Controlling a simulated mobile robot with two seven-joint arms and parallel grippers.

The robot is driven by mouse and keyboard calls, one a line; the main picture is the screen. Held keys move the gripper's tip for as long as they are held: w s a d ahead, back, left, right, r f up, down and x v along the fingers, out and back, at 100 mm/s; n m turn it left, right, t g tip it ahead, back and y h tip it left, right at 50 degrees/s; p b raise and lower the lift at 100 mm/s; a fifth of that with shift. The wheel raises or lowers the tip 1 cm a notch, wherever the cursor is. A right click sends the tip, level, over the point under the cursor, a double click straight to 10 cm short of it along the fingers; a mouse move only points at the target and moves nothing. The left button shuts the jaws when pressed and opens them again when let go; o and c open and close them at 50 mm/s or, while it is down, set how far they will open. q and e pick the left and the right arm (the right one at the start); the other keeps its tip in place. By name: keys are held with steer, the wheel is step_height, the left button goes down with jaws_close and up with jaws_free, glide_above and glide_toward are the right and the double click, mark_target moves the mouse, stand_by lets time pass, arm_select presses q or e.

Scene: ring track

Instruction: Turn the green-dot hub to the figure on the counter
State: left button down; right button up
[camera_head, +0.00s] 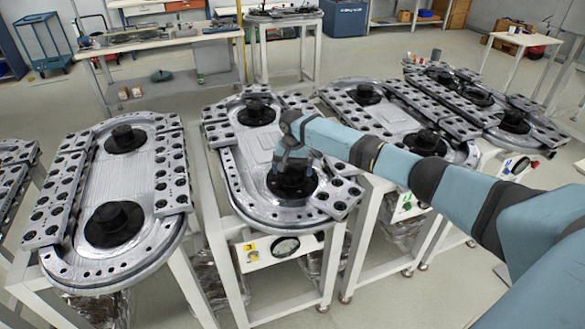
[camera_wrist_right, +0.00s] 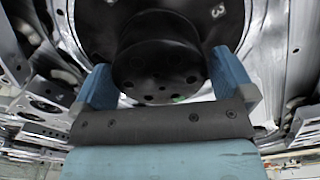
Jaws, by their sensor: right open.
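My right gripper (camera_head: 290,165) points down over the near black hub (camera_head: 294,188) of the middle ring track (camera_head: 246,150). In the right wrist view its blue fingers stand open on either side of the round black hub (camera_wrist_right: 158,66), and I cannot tell whether they touch it. A small green spot shows at the hub's lower rim. On the front of this track's stand is a white panel with a yellow mark and a round dark-rimmed dial (camera_head: 285,247). The figure on it is too small to read. My left gripper is not in view.
Another ring track (camera_head: 58,235) stands left with two black hubs. To the right are more tracks, one with a green-marked panel (camera_head: 406,207) beneath it. Stands sit close together with narrow gaps. Benches stand behind, with open floor between.

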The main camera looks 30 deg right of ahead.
steer(key=shift+c, duration=0.5)
steer(key=c, duration=0.7)
steer(key=shift+o, duration=0.2)
steer(key=shift+r, duration=0.1)
